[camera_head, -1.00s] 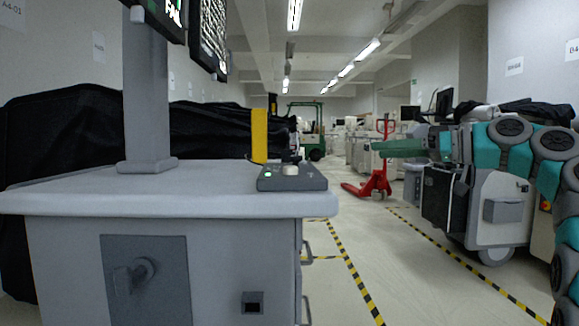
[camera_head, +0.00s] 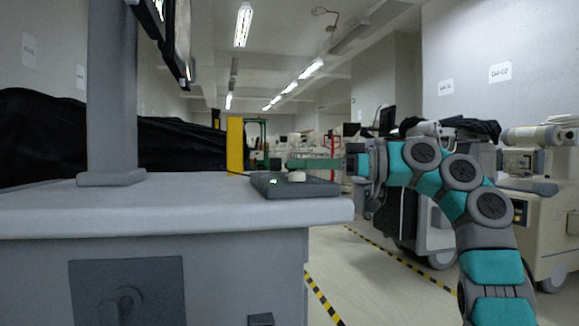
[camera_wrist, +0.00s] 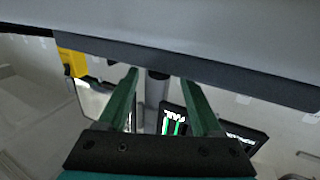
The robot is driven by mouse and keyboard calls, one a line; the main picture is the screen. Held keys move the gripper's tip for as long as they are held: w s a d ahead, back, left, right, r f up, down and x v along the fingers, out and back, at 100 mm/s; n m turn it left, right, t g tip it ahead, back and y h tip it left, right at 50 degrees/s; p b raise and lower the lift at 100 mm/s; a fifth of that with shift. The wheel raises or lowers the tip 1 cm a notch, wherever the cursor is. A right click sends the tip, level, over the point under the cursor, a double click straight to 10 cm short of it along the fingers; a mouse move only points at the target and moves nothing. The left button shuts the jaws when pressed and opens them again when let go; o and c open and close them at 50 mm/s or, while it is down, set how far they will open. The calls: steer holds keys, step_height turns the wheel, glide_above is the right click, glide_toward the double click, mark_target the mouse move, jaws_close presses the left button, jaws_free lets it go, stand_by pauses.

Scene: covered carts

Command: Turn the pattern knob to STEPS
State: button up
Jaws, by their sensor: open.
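A dark grey control box (camera_head: 292,186) sits on the right end of the cart top, with a small green light. A short white knob (camera_head: 297,176) stands on it; its markings and pointing direction are too small to read. My gripper (camera_head: 291,163) reaches in from the right, its green fingers level and appearing just above and behind the knob; depth is hard to judge. In the wrist view my gripper (camera_wrist: 160,77) has its two green fingers apart with nothing between them. The knob cannot be made out there.
The grey cart (camera_head: 200,212) carries a thick column (camera_head: 112,90) and screens (camera_head: 178,40) at the left. A yellow post (camera_head: 235,145) stands behind the box. Other covered carts stand at the right behind my arm. The taped floor aisle between is clear.

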steer(key=shift+w+a, duration=0.2)
steer(key=shift+a, duration=1)
jaws_close()
